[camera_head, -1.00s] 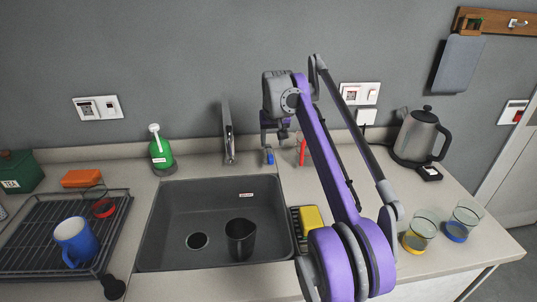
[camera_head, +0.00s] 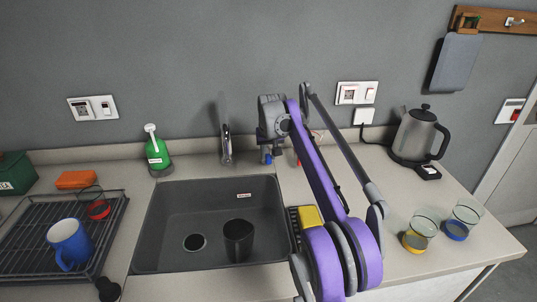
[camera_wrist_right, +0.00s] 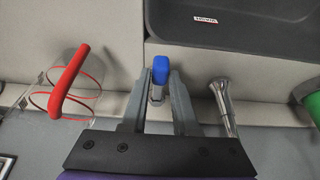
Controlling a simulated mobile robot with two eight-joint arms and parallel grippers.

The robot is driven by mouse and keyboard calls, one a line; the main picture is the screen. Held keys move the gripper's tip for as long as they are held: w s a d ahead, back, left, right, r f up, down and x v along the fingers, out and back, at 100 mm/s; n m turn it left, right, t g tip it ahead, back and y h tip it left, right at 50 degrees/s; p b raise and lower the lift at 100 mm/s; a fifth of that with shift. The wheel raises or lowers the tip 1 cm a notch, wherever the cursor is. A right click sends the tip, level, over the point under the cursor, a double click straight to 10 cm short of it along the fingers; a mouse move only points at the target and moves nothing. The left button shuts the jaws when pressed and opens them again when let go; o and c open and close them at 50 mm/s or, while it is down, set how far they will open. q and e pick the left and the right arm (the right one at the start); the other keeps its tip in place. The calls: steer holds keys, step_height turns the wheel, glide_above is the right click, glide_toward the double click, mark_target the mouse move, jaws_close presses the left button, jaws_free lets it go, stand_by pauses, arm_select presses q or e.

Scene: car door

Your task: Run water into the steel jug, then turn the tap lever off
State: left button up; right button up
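The steel jug (camera_head: 238,241), a dark open cylinder, stands upright in the right part of the sink. Its contents cannot be seen. The grey tap (camera_head: 226,146) rises behind the sink, and I see no water stream from it. Right of it is a small blue-tipped lever (camera_head: 267,159), which also shows in the right wrist view (camera_wrist_right: 160,68). My right gripper (camera_head: 268,149) is over this lever. In the wrist view its fingers (camera_wrist_right: 160,80) stand on either side of the blue tip, with small gaps. My left gripper is not in view.
A red-handled clear vessel (camera_wrist_right: 72,85) is close beside the right gripper. A green bottle (camera_head: 157,153) stands left of the tap. A rack (camera_head: 97,262) with a blue mug (camera_head: 69,244) is at left. A kettle (camera_head: 417,137) and two glasses (camera_head: 420,230) are at right.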

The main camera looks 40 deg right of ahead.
jaws_close()
stand_by(1.1)
